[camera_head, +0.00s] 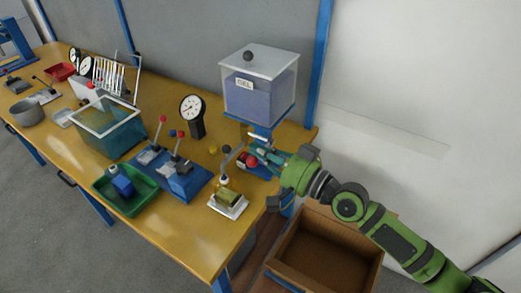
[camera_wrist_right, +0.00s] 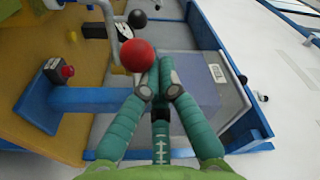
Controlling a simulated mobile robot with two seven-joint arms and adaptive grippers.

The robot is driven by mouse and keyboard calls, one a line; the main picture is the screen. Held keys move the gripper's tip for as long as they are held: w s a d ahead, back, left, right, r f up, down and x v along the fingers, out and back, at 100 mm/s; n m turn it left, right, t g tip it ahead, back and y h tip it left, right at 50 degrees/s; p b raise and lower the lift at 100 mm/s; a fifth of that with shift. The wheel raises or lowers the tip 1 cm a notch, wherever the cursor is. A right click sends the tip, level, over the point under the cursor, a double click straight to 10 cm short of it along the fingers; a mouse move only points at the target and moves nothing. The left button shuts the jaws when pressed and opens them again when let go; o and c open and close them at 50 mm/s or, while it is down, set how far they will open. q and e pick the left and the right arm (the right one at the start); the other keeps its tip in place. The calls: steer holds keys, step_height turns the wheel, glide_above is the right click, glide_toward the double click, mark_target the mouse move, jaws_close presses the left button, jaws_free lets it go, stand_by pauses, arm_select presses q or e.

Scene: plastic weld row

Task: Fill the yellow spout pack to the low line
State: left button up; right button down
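The yellow spout pack (camera_head: 229,197) stands on a small white-plated scale (camera_head: 231,209) near the bench's right end. A clear tank labelled GEL (camera_head: 262,95), holding bluish gel, stands behind it on a blue stand. My right gripper (camera_head: 258,149) is below the tank, behind and right of the pack. In the right wrist view its teal fingers (camera_wrist_right: 159,75) run together at the tips beside a red ball knob (camera_wrist_right: 137,55) on a grey lever. I cannot tell whether they touch the knob. The pack's fill line is too small to read. My left gripper is out of view.
A red button (camera_wrist_right: 66,71) sits near the blue stand. A dial gauge (camera_head: 192,110), a blue lever fixture (camera_head: 180,180), a green tray (camera_head: 130,193) and a glass-walled bin (camera_head: 107,132) crowd the bench leftward. An open cardboard box (camera_head: 328,250) stands below the bench's right end.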

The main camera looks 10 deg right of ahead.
steer(key=shift+s+f, duration=0.1)
stand_by(0.7)
steer(key=v, duration=1.1)
steer(key=shift+s+d, duration=0.3)
stand_by(0.3)
